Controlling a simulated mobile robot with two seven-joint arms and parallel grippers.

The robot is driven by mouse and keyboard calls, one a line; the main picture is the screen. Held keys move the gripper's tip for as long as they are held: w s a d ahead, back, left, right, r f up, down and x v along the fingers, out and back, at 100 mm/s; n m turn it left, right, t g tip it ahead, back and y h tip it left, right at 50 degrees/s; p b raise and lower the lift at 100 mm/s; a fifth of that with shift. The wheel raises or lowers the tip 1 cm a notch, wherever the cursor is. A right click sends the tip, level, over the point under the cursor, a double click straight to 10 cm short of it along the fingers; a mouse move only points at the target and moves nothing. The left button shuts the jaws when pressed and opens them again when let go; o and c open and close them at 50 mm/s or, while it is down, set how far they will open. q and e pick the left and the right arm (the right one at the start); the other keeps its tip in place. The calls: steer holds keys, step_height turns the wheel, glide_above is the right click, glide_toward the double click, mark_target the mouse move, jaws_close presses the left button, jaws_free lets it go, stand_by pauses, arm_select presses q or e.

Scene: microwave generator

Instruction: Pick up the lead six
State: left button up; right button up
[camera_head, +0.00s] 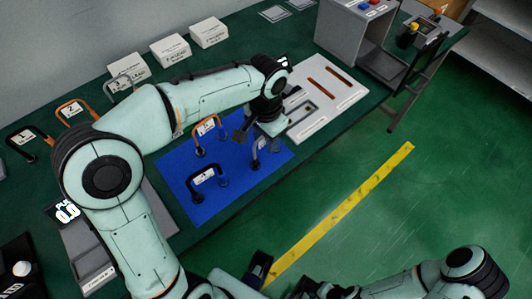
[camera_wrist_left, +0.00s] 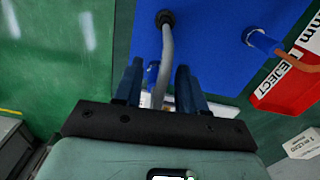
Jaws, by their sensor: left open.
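A grey lead (camera_head: 257,150), the likely lead six, stands on the blue mat (camera_head: 222,212); its number is not readable. It also shows in the left wrist view (camera_wrist_left: 167,55), its grey bar running between the two fingers. My left gripper (camera_head: 262,128) is low over this lead, partly hidden by its own wrist. In the left wrist view its fingers (camera_wrist_left: 157,82) are open, one on each side of the bar, with no clear grip. My right arm lies along the bottom right in the head view; its fingertips cannot be made out.
An orange lead (camera_head: 207,127) and a black lead (camera_head: 204,178) stand close by on the mat. A white slotted board (camera_head: 335,95) lies beyond the gripper. More leads and white boxes (camera_head: 170,49) line the back. A grey machine (camera_head: 345,28) stands at the far right.

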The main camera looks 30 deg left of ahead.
arm_select(q)
steer(key=shift+f, duration=0.15)
steer(key=shift+c, duration=0.3)
jaws_close()
